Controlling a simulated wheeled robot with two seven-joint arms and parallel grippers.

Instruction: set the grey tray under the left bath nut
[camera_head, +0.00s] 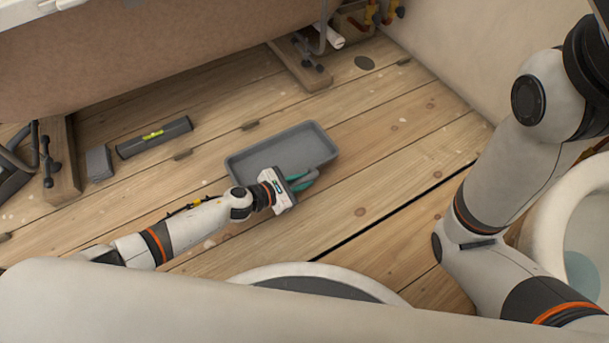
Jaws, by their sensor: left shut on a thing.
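The grey tray (286,149) is a shallow rectangular tray on the wooden floor, in the middle of the head view. My left gripper (302,181) reaches in from the left and is shut on the tray's near rim. Whether the tray rests flat or is slightly raised, I cannot tell. The bath (170,50) runs across the top left, on wooden supports with dark feet. The left bath nut cannot be clearly told; dark fittings (48,160) show at the left support. My right arm comes down at the right; its gripper is out of view.
A spirit level (154,137) and a small grey block (99,163) lie on the floor left of the tray. Wooden supports (303,65) stand under the bath. A toilet-like white bowl (575,225) is at the right. Bare floorboards (400,140) lie right of the tray.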

